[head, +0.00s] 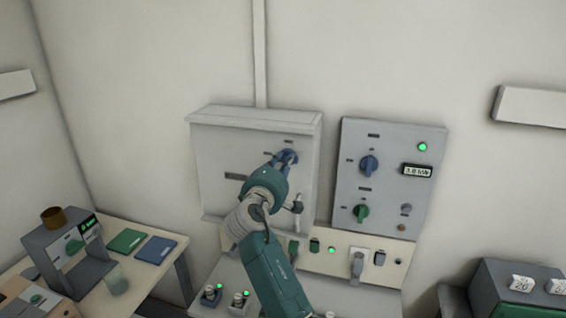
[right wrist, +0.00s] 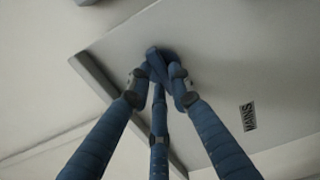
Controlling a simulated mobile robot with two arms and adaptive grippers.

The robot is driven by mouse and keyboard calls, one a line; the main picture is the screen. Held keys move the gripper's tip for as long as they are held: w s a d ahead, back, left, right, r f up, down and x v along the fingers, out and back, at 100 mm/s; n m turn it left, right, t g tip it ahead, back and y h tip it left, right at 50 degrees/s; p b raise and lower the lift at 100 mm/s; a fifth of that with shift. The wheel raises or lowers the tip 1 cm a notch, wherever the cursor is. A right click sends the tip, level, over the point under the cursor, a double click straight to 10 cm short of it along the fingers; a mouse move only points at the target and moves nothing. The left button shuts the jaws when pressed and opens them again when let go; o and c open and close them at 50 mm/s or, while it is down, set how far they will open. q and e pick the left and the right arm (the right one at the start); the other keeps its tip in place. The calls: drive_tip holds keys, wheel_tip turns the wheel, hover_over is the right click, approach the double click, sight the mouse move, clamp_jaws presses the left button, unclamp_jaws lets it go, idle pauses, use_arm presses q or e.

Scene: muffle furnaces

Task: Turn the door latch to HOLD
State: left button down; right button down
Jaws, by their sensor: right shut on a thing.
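My right gripper (head: 284,160) is at the upper right of the front of a grey wall cabinet (head: 212,160). Its blue fingers are closed around a blue knob (right wrist: 157,62) on that front, and they hide much of it. In the right wrist view the fingers (right wrist: 155,78) meet at the knob, and the printed word MAINS (right wrist: 248,117) shows on the grey face beside it. I cannot read a HOLD mark or tell the knob's angle. My left gripper is not in view.
A grey panel (head: 393,195) to the right carries a blue dial (head: 369,165), a green dial (head: 361,213) and a lit green lamp. A small lever (head: 298,206) is near my right wrist. Below is a switch panel (head: 332,262). A table at the left bears a grey device (head: 68,252).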

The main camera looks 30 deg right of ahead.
drive_tip(key=shift+d+r, duration=0.1)
drive_tip(key=shift+r, duration=0.15)
drive_tip(key=c, duration=1.8)
unclamp_jaws()
drive_tip(key=shift+o, duration=1.2)
drive_tip(key=shift+d+f, duration=0.2)
drive_tip(key=v, duration=1.2)
